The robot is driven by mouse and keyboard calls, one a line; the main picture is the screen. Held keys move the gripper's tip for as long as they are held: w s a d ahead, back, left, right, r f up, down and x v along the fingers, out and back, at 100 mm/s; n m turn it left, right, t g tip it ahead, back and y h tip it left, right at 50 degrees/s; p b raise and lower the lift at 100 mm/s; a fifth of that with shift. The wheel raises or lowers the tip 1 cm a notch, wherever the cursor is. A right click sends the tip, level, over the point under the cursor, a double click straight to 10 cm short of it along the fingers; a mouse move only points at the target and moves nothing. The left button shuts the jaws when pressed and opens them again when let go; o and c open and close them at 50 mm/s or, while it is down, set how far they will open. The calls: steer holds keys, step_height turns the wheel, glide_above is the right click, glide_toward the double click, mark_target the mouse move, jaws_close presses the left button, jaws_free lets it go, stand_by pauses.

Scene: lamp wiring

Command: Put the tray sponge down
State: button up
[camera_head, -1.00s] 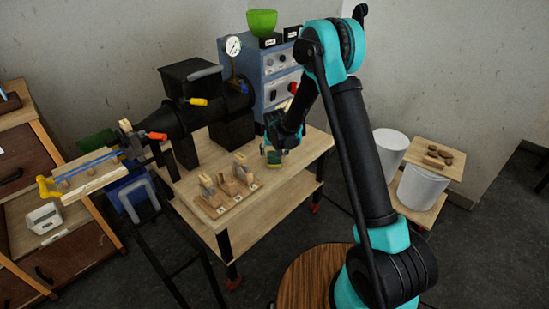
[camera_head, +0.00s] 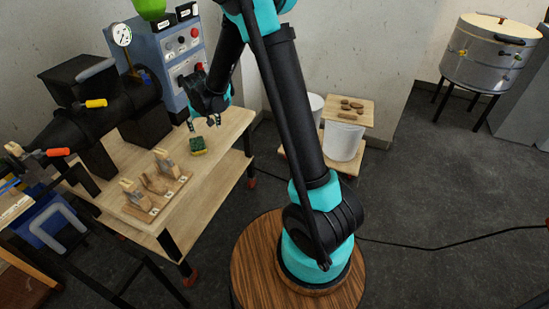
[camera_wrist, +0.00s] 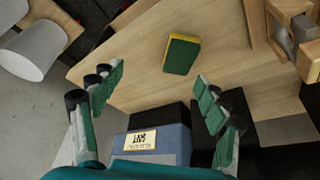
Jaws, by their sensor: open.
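The sponge (camera_head: 198,145), yellow with a green side, lies on the wooden table (camera_head: 222,133) near its right part. In the wrist view the sponge (camera_wrist: 181,54) lies on the bare table top, apart from the fingers. My gripper (camera_head: 202,122) is above and just behind the sponge in the head view. In the wrist view my gripper (camera_wrist: 158,90) has its two fingers spread wide with nothing between them.
A wooden rack (camera_head: 157,188) with several upright pieces stands at the table's front left. A blue-grey control box (camera_head: 172,55) and a black machine (camera_head: 120,105) stand behind and left. White buckets (camera_head: 343,139) stand right of the table. Bare table surrounds the sponge.

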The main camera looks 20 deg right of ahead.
steer(key=s+d+r, duration=0.3)
steer(key=s+d, duration=0.4)
steer(key=s+d+r, duration=0.3)
steer(key=s+d, duration=0.3)
steer(key=d, duration=0.2)
steer(key=s+d+f, duration=0.1)
steer(key=s+d, duration=0.3)
steer(key=s, duration=0.5)
steer(key=s+d+f+m, duration=0.1)
steer(key=s+d, duration=0.3)
steer(key=s, duration=0.4)
steer(key=shift+s+d+f, duration=0.2)
steer(key=shift+s, duration=0.2)
